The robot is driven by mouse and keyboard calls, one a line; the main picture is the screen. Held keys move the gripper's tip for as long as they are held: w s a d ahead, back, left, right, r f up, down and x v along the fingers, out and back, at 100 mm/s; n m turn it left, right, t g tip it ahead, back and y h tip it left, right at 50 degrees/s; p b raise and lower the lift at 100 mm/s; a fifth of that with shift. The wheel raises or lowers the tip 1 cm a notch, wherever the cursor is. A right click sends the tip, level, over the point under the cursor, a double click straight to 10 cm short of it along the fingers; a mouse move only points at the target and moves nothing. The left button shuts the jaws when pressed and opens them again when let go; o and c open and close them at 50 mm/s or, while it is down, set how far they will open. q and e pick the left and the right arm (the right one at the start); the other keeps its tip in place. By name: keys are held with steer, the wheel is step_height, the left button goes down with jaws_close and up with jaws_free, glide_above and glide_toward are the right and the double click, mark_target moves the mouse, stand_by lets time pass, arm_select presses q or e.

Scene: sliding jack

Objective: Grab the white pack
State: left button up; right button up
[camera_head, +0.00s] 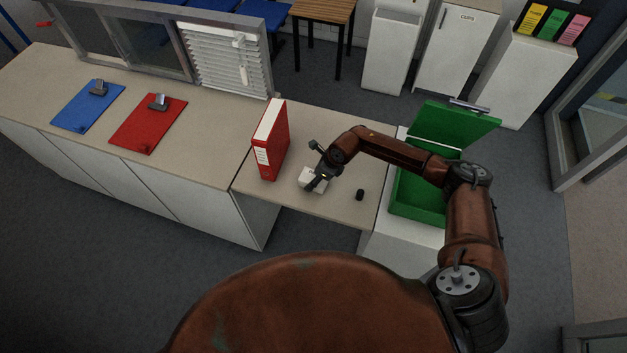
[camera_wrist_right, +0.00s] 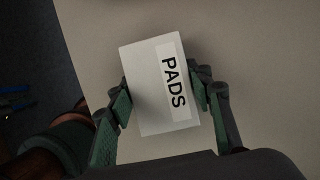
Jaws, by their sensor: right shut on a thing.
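The white pack (camera_head: 307,182) is a small white box on the counter, right of the red binder in the head view. In the right wrist view the white pack (camera_wrist_right: 150,88) fills the middle and bears the word PADS. My right gripper (camera_head: 317,184) reaches down onto the pack. Its two fingers (camera_wrist_right: 160,92) are on opposite sides of the pack and shut on it. The gripper hides part of the pack in the head view. I cannot tell whether the pack touches the counter. My left gripper is not in view.
A red binder (camera_head: 272,143) stands left of the pack. A small black cylinder (camera_head: 360,195) is to the right. An open green box (camera_head: 418,196) stands farther right. Blue (camera_head: 84,112) and red (camera_head: 142,131) clipboards lie on the left counter. A window frame (camera_head: 150,48) stands behind them.

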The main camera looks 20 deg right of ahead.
steer(key=c, duration=0.4)
